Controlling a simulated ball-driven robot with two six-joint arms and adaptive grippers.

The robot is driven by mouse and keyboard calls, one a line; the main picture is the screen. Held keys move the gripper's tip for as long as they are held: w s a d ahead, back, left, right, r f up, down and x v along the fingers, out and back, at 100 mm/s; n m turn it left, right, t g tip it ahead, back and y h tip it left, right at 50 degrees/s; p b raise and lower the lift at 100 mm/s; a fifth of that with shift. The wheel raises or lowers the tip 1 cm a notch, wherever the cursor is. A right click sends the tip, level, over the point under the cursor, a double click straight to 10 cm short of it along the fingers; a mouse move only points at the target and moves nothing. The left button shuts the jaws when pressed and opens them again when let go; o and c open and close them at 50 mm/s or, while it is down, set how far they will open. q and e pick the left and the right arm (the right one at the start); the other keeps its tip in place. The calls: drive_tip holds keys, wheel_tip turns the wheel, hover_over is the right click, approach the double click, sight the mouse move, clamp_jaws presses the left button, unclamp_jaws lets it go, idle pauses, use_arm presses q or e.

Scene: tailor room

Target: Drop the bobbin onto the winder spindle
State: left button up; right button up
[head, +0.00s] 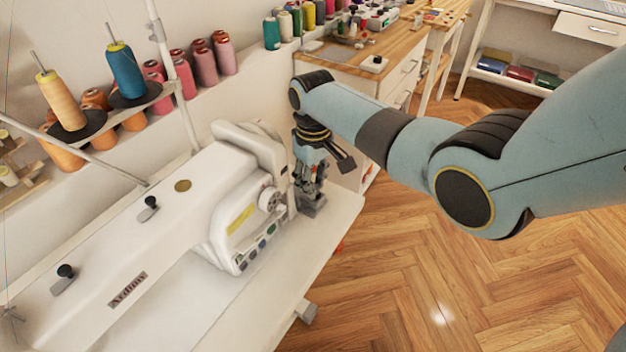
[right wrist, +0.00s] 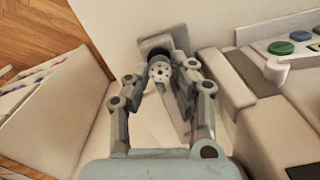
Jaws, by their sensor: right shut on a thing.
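A small pale metal bobbin (right wrist: 160,72), a disc with small holes, shows in the right wrist view between the fingertips of my right gripper (right wrist: 163,76). The gripper is shut on it. Just beyond the bobbin is a grey upright winder bracket (right wrist: 156,44) with a dark round part. The spindle itself is hidden, and I cannot tell whether the bobbin touches it. In the head view my right gripper (head: 309,186) points down at the right end of the white sewing machine (head: 190,205), over a grey bracket (head: 313,207). My left gripper is out of view.
The machine's head with dial and coloured buttons (head: 258,240) is close to the left of my right gripper. The white table (head: 328,222) ends just right of it. Thread cones (head: 126,72) stand on a rack behind. A wooden-topped cabinet (head: 385,62) stands beyond.

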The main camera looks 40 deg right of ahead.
drive_tip(key=shift+f, duration=0.2)
drive_tip(key=o, duration=0.8)
